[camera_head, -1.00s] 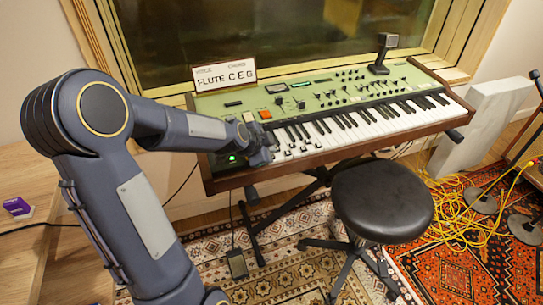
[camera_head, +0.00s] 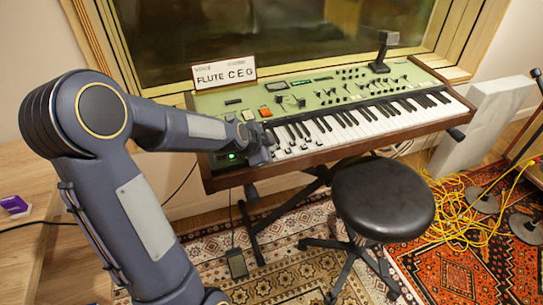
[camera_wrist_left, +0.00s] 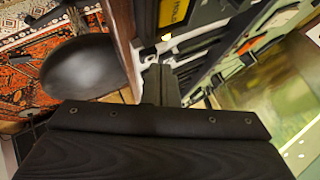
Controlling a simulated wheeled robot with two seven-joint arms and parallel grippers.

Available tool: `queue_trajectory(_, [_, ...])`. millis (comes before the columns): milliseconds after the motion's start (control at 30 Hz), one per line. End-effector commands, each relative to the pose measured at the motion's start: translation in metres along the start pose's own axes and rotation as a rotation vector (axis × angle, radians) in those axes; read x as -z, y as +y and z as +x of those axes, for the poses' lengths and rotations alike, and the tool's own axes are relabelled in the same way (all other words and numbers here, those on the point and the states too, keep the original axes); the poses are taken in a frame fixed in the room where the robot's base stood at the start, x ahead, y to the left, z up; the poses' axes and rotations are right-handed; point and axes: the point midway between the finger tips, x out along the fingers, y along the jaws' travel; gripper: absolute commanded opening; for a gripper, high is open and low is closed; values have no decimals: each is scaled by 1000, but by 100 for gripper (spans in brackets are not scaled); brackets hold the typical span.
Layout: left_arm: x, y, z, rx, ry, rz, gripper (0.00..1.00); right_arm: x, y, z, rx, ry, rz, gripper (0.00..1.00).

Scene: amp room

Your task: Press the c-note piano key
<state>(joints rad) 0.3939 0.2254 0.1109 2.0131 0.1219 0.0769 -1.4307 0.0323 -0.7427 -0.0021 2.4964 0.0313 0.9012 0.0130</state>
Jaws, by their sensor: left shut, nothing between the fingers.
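The keyboard (camera_head: 385,130) stands by the window, its white and black keys running from lower left to upper right. My left gripper (camera_head: 268,156) is at the left end of the keys, its tip over or on the leftmost keys; I cannot tell if it touches. In the left wrist view its fingers (camera_wrist_left: 160,85) are together and empty, close to the keys (camera_wrist_left: 178,45). Small dark labels show on the white keys near the gripper, too small to read in the head view. The c-note key cannot be told apart. My right gripper is out of view.
A sign reading "FLUTE C E G" (camera_head: 225,73) stands on the keyboard's left top. A microphone-like item (camera_head: 383,50) stands at its back right. A black stool (camera_head: 382,200) is in front, also in the left wrist view (camera_wrist_left: 82,68). Yellow cables (camera_head: 455,215) lie on the rug.

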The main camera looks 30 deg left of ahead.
Motion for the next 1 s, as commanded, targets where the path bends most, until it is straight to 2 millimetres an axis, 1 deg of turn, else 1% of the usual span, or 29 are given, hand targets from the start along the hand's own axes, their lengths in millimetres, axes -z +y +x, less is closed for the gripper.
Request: queue_trajectory(1000, [-3,3,5,1,1,0,0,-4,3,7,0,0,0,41])
